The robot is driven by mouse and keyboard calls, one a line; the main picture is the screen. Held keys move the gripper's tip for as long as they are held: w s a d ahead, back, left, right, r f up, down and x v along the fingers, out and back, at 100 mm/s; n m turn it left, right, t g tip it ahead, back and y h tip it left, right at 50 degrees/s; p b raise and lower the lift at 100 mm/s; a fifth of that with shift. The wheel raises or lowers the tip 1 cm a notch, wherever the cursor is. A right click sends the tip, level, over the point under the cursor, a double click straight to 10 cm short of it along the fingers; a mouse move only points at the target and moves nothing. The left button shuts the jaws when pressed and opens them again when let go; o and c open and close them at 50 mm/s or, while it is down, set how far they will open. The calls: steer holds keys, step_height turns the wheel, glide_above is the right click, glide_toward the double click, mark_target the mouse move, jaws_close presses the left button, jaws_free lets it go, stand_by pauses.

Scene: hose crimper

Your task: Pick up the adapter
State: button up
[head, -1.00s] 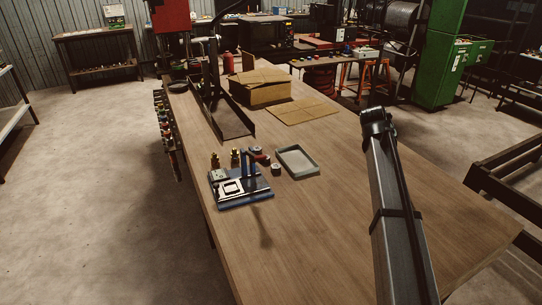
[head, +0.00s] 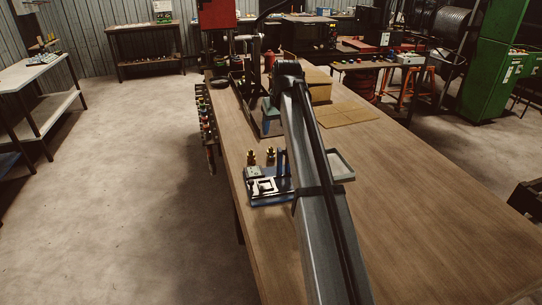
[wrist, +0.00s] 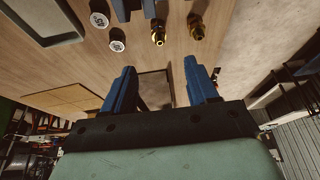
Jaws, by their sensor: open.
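Two brass adapters stand on the wooden table behind the blue crimper, one at left (head: 250,157) and one at right (head: 270,155). I cannot tell which is the task's adapter. In the wrist view they show at the top, one near the middle (wrist: 158,36) and one to its right (wrist: 197,26). My gripper (wrist: 160,68) has its two blue fingers apart with nothing between them. In the head view my gripper (head: 271,127) is beyond the adapters, partly hidden by my arm.
The crimper (head: 262,188) stands just nearer than the adapters. Two round pale-topped pieces (wrist: 117,46) lie beside them. A shallow grey tray (head: 342,168) is partly behind my arm. A cardboard box (head: 318,86) stands further back. The table's right part is clear.

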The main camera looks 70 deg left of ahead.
mark_target(271, 148)
steer(key=x, duration=0.8)
steer(key=shift+w, duration=0.1)
steer(key=shift+a+x, duration=0.2)
steer(key=shift+x, duration=2.45)
steer(key=shift+r, duration=0.1)
steer(key=shift+c, duration=0.3)
jaws_close()
